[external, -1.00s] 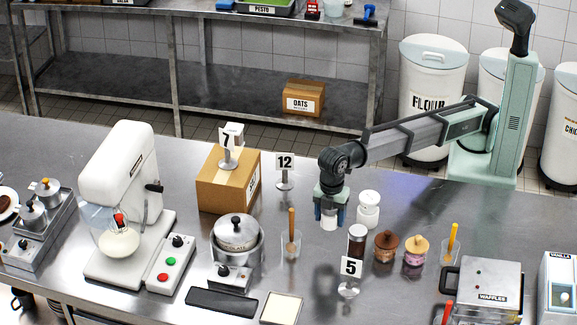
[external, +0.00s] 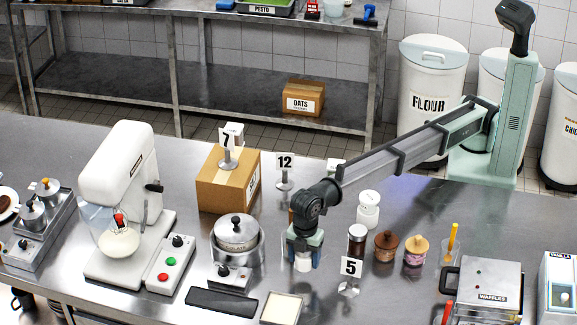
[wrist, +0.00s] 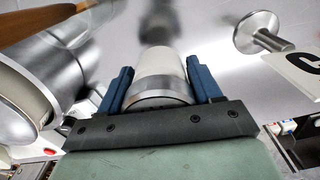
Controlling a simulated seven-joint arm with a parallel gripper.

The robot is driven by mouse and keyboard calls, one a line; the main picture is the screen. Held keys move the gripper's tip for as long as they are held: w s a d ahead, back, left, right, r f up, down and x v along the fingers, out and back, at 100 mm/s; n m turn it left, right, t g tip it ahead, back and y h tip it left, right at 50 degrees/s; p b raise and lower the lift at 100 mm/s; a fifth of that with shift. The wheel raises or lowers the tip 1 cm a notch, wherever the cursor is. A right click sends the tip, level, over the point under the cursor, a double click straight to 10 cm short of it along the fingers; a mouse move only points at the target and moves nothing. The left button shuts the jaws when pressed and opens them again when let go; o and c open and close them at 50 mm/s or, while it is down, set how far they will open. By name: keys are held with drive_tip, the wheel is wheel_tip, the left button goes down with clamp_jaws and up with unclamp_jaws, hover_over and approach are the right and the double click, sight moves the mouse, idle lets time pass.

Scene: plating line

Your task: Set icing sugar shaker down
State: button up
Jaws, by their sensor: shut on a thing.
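My gripper (external: 304,258) is shut on a white shaker with a metal ring (external: 303,264), taken to be the icing sugar shaker. The shaker is over the front part of the steel counter, between the steel pot and the number 5 card. In the wrist view it (wrist: 160,68) sits upright between the two blue fingers (wrist: 159,88). I cannot tell whether its base touches the counter. Any label on it is not visible.
A steel pot (external: 237,237) stands close on the left, and a number 5 card (external: 351,267) close on the right. Behind are a dark jar (external: 357,240) and another white shaker (external: 368,211). A pale square tray (external: 282,309) lies in front. My arm mostly hides the glass with a wooden handle.

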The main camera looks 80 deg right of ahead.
sight(304, 266)
drive_tip(key=shift+f, duration=2.1)
drive_tip(key=shift+f, duration=0.15)
drive_tip(key=o, duration=1.2)
drive_tip(key=shift+c, duration=0.2)
wheel_tip(304, 266, up, 12)
drive_tip(key=shift+r, duration=0.15)
